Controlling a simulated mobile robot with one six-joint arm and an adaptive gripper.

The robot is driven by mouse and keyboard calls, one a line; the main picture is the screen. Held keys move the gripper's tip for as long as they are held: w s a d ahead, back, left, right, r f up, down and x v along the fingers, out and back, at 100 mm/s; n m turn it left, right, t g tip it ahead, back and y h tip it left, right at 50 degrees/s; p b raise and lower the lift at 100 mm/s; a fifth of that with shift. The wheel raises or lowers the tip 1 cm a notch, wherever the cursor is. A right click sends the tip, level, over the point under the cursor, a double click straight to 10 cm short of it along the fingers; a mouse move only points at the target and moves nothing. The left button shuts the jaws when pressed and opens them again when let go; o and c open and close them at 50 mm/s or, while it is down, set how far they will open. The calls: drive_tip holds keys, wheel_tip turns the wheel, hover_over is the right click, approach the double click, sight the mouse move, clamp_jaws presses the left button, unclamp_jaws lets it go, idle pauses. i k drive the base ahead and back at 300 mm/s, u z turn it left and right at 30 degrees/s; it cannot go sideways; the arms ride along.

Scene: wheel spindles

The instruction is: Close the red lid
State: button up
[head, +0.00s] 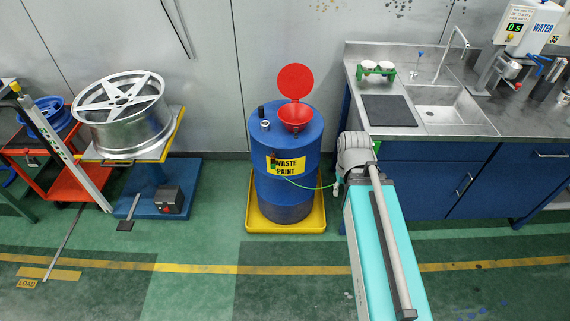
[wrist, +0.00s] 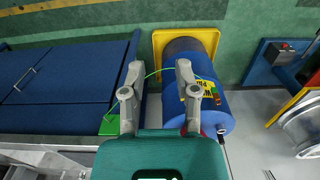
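The red lid (head: 296,81) is a round disc standing upright, raised open behind the red funnel (head: 296,115). The funnel sits in the top of a blue waste-paint barrel (head: 290,205). In the wrist view the barrel (wrist: 196,103) is right of centre, and the lid is hidden or cannot be made out behind my gripper. My gripper (wrist: 159,68) is open and empty, its two fingers spread apart. In the head view my arm's end is just right of the barrel, lower than the lid; the fingers cannot be made out there.
The barrel stands in a yellow tray (head: 256,226). A thin green cable (head: 308,186) runs from the barrel toward the blue sink cabinet (head: 420,175) on the right. A wheel rim (head: 122,105) is on a stand at left. The floor in front of the barrel is clear.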

sight(294, 80)
drive_tip(key=k, duration=0.65)
drive_tip(key=u, duration=0.55)
drive_tip(key=i, duration=1.7)
drive_tip(key=z, duration=0.55)
